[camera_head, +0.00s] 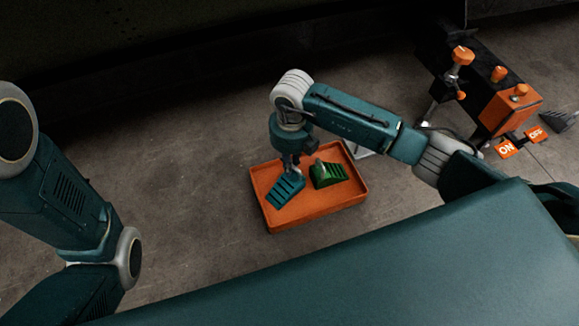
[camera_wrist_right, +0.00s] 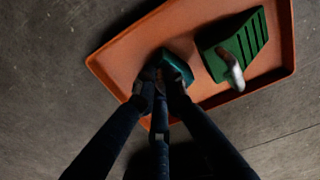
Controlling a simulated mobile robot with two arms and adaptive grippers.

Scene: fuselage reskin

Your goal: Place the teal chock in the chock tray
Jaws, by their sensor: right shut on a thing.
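The teal chock (camera_head: 286,189) is a ribbed wedge at the left part of the orange chock tray (camera_head: 335,200). My right gripper (camera_head: 292,171) comes down from above and is shut on it. In the right wrist view the fingers (camera_wrist_right: 163,84) close on the chock (camera_wrist_right: 178,67), which shows only in part above the tray floor (camera_wrist_right: 125,58). I cannot tell whether the chock touches the floor. My left arm shows at the left of the head view, but its gripper is out of view.
A green chock (camera_head: 328,175) with a pale handle sits in the tray to the right of the teal one. An orange-and-black unit (camera_head: 507,108) with ON and OFF signs stands at the upper right. The floor left of the tray is clear.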

